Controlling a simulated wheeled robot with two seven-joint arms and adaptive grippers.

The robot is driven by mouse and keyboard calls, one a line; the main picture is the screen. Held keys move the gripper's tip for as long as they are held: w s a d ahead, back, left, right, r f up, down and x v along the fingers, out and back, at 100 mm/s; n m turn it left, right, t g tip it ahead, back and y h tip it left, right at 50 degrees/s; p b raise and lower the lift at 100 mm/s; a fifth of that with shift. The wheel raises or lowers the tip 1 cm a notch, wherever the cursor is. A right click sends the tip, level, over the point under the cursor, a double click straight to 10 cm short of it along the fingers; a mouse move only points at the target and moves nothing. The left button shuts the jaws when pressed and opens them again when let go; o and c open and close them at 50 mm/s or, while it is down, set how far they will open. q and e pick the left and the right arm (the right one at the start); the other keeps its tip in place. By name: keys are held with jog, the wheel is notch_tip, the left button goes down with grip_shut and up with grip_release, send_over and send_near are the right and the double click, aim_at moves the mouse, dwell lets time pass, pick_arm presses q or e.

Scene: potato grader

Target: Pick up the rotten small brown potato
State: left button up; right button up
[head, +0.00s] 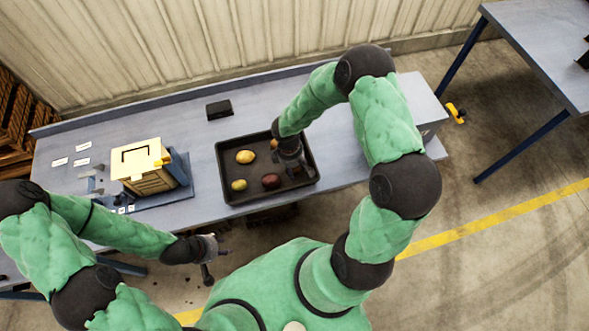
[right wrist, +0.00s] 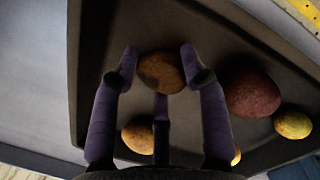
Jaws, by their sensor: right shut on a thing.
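A small brown potato (right wrist: 161,72) with a dark patch sits between the fingertips of my right gripper (right wrist: 160,76) in the right wrist view. The purple-grey fingers are shut on it from both sides. In the head view my right gripper (head: 290,160) points down over the right part of the black tray (head: 222,172), and the held potato is hidden there. Whether it touches the tray floor is hard to tell. My left gripper (head: 208,260) is off the table's front edge, its fingers apart and empty.
A large yellow potato (head: 245,157), a small yellow-green potato (head: 239,185) and a red potato (head: 271,181) lie in the tray. A wooden box (head: 145,182) stands left of it on the table (head: 80,140). A black block (head: 219,109) lies behind the tray.

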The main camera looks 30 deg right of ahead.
jog(key=shift+r, duration=0.4)
notch_tip(320, 180, up, 2)
jog(key=shift+r, duration=0.1)
jog(key=s+d+r+p, duration=0.1)
jog(key=s+d+r, duration=0.2)
jog(key=s+r, duration=0.7)
jog(key=s, duration=0.3)
jog(key=shift+s+d+p, duration=0.25)
jog(key=shift+d+p, duration=0.1)
jog(key=shift+d, duration=0.05)
jog(key=shift+w+f, duration=0.1)
